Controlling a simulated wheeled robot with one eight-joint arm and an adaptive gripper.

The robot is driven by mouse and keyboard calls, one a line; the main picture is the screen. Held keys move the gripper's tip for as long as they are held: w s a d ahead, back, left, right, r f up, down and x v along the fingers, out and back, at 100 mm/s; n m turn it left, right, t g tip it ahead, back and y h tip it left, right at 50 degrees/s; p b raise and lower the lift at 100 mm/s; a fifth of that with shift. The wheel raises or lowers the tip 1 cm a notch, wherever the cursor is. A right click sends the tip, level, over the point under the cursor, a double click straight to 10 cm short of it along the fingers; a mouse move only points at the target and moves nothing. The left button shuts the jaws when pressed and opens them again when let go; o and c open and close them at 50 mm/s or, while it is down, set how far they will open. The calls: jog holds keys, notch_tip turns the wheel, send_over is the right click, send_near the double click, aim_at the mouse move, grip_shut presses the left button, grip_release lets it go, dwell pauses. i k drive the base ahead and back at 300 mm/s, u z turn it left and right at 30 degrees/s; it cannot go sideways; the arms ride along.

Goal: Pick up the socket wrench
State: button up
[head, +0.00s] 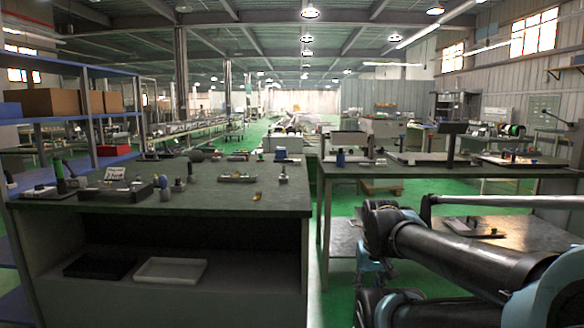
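I cannot make out a socket wrench for certain; the small tools are too small to tell apart. Several of them stand and lie on the near workbench (225,203) at the left. Among them are an upright green and black handled tool (60,178) at the left end, a dark box (112,192) with a light label, and a small pale flat tray or fixture (238,178) near the middle. My dark arm links fill the lower right, apart from this bench. My gripper is not in view.
A black tray (100,266) and a white tray (170,270) lie on the bench's lower shelf. A blue shelf rack with cardboard boxes (52,102) stands behind at the left. A second bench (440,170) stands at the right. Green floor shows between the benches.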

aim_at(283, 162)
jog(key=u, duration=0.05)
jog(key=i, duration=1.45)
jog(key=u, duration=0.05)
